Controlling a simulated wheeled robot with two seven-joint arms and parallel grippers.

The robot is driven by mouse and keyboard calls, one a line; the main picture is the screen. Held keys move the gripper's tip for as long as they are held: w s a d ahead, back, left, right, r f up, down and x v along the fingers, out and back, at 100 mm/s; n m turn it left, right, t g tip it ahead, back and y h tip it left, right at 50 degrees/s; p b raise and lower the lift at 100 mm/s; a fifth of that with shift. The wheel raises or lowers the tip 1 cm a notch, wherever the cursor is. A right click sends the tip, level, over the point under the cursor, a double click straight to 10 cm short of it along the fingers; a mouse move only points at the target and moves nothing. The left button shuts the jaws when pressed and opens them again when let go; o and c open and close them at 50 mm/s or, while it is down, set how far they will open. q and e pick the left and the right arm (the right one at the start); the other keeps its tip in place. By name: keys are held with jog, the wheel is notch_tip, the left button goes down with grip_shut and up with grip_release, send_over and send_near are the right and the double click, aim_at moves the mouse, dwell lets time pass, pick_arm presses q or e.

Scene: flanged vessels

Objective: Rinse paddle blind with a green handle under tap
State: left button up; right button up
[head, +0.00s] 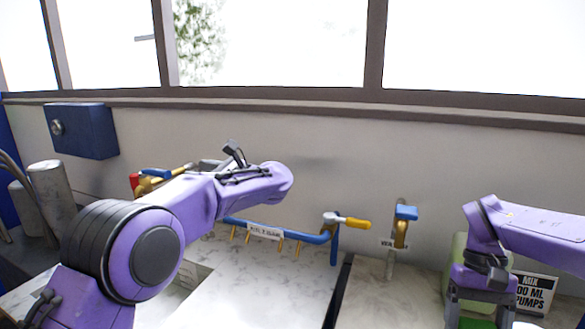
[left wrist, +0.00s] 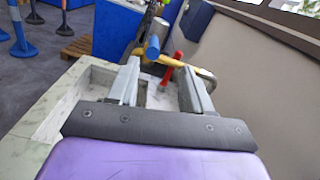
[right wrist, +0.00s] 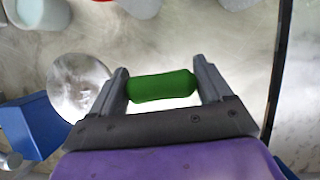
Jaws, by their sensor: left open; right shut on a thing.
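The paddle blind's green handle (right wrist: 162,86) lies between the fingers of my right gripper (right wrist: 160,72), which is shut on it. A shiny round metal disc (right wrist: 80,88) extends left of the handle, partly hidden by a finger. In the head view the blind is not clearly visible. A brass tap (head: 182,171) with blue and red parts is at the back wall, partly hidden by my left arm. In the left wrist view, my left gripper (left wrist: 160,68) is open and empty, with the blue lever (left wrist: 152,47) and red part (left wrist: 172,75) just beyond its fingertips.
A sink basin (left wrist: 70,105) is beside the left gripper. A blue pipe with brass nozzles (head: 278,234) and another blue-handled tap (head: 402,222) are along the wall. A pale green container (head: 458,252) and a sign (head: 535,293) are near my right arm. The marble counter (head: 262,295) is clear in the middle.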

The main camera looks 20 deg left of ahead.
aim_at(166, 174)
notch_tip(166, 174, down, 9)
jog(key=b, duration=0.2)
pick_arm(q)
jog(key=a+p, duration=0.1)
jog(key=a, duration=0.2)
jog(key=a+f+p, duration=0.1)
jog(key=a, duration=0.3)
jog(key=a+f+p, duration=0.1)
jog(key=a, duration=0.3)
jog(key=shift+w+p, duration=0.25)
jog(key=shift+p, duration=0.15)
jog(key=shift+w+a+f, duration=0.1)
jog(key=shift+w+a, duration=0.05)
jog(key=shift+a, duration=0.35)
pick_arm(e)
notch_tip(166, 174, up, 4)
jog(key=shift+s+r, duration=0.15)
jog(key=shift+r, duration=0.1)
pick_arm(q)
jog(key=shift+c, duration=0.4)
